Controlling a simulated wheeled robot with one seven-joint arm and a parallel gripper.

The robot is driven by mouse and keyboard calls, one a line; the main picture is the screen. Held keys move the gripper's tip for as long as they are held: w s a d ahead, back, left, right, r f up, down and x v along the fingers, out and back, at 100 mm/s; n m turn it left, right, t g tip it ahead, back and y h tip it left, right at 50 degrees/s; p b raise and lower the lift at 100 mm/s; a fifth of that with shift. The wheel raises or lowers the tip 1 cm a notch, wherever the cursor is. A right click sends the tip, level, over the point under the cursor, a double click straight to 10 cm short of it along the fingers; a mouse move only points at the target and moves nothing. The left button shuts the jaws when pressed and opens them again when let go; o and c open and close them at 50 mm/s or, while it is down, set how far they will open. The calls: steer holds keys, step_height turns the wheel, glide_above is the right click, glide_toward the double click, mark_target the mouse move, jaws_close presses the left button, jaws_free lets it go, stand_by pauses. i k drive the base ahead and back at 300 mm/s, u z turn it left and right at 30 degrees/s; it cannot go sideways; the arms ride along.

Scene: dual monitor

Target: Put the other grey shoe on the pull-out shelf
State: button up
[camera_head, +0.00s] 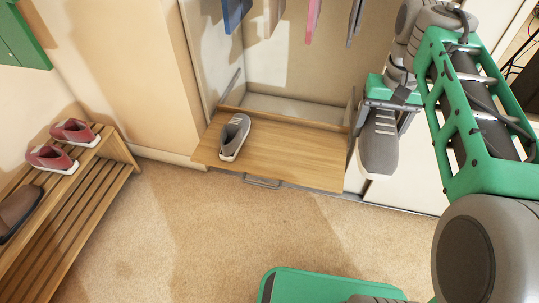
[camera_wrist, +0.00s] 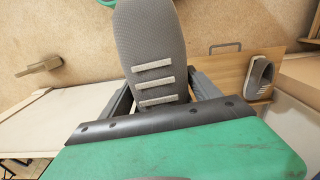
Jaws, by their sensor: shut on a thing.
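A grey shoe (camera_head: 379,145) with a white sole and light straps hangs toe down from my gripper (camera_head: 385,106), which is shut on it. The held shoe also fills the middle of the wrist view (camera_wrist: 152,45). In the head view it is just right of the pull-out shelf (camera_head: 300,158), apart from the shelf's board as far as I can tell. The other grey shoe (camera_head: 236,136) stands on the left part of the shelf. It also shows at the right of the wrist view (camera_wrist: 261,77).
The middle and right of the shelf board are bare. Clothes (camera_head: 312,18) hang above it in the closet. A slatted wooden rack (camera_head: 85,190) at the left holds red shoes (camera_head: 52,157) and a brown shoe (camera_head: 18,208). Open carpet (camera_head: 200,235) lies in front.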

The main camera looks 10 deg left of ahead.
mark_target(277, 147)
steer(key=u, duration=0.05)
steer(key=k, duration=0.3)
steer(key=u, duration=1.9)
steer(key=i, duration=1.3)
steer(key=z, duration=0.65)
steer(key=i, duration=1.2)
steer(key=z, duration=0.05)
